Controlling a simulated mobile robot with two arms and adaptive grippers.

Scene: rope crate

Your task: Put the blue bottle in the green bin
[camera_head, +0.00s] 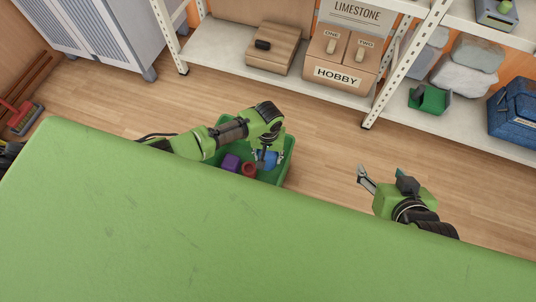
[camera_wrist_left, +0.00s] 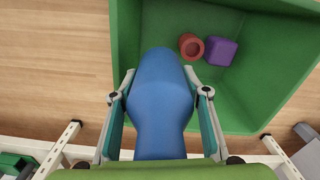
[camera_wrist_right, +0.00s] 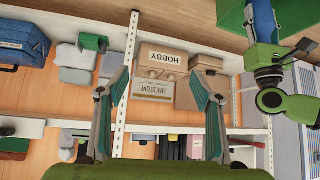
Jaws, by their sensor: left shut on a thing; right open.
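The blue bottle (camera_wrist_left: 162,100) is held between the fingers of my left gripper (camera_wrist_left: 160,110), which is shut on it. In the head view the bottle (camera_head: 267,159) shows over the right part of the green bin (camera_head: 289,160). In the left wrist view the bottle's far end reaches over the opening of the green bin (camera_wrist_left: 125,40). Whether it touches the bin floor I cannot tell. A purple block (camera_wrist_left: 221,51) and a red ring-shaped piece (camera_wrist_left: 191,46) lie inside the bin. My right gripper (camera_head: 363,180) is open and empty, right of the bin.
The bin stands on the wooden floor (camera_head: 325,165). Behind it, a white shelf unit (camera_head: 215,50) holds a wooden box, hobby boxes (camera_head: 340,62), stones, a green scoop and a blue bag (camera_head: 515,110). My green body panel fills the foreground. Floor between bin and right gripper is clear.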

